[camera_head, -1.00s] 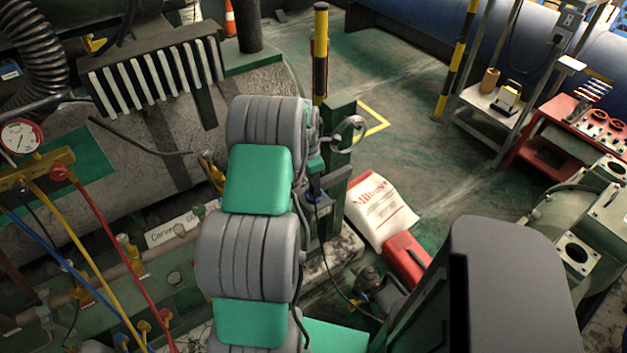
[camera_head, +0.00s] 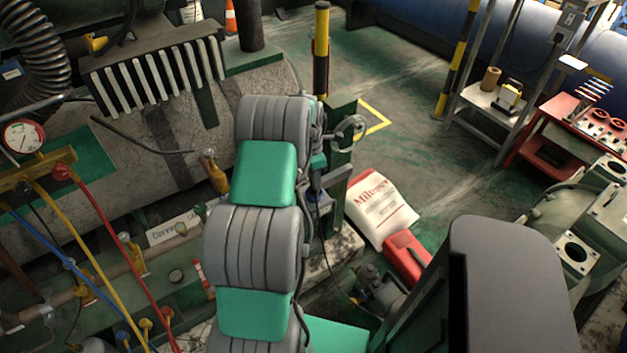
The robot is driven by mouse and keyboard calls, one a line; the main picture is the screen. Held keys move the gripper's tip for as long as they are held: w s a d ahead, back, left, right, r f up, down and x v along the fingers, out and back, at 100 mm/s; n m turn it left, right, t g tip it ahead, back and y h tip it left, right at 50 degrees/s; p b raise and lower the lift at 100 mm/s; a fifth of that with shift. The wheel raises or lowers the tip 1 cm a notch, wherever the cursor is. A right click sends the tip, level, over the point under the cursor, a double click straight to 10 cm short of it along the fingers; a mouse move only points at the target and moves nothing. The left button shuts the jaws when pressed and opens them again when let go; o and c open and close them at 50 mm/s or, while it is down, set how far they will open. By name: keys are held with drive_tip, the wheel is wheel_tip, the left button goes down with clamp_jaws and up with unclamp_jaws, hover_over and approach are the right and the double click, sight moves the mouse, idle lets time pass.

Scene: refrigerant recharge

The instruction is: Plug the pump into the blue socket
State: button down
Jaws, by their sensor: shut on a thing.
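My gripper (camera_head: 317,180) is in the middle of the view, at the far end of my grey and green arm and partly hidden by it. It points down beside a green post and is shut on the pump's plug, which is small and dark here. A black cable (camera_head: 330,262) hangs from it down to the pump (camera_head: 378,290), a dark machine low on the floor. A bluish part shows right at the gripper, but I cannot tell whether it is the blue socket. Whether the plug touches a socket is hidden.
A handwheel (camera_head: 351,127) on a green post stands just right of the gripper. A white sack (camera_head: 378,208) and red box (camera_head: 407,257) lie to the right. Gauge hoses (camera_head: 110,250) run at left. A yellow-black post (camera_head: 321,50) stands behind. The floor beyond is open.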

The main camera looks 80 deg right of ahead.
drive_tip(key=shift+f+b, duration=0.8)
drive_tip(key=shift+f, duration=0.55)
drive_tip(key=c, duration=1.1)
unclamp_jaws()
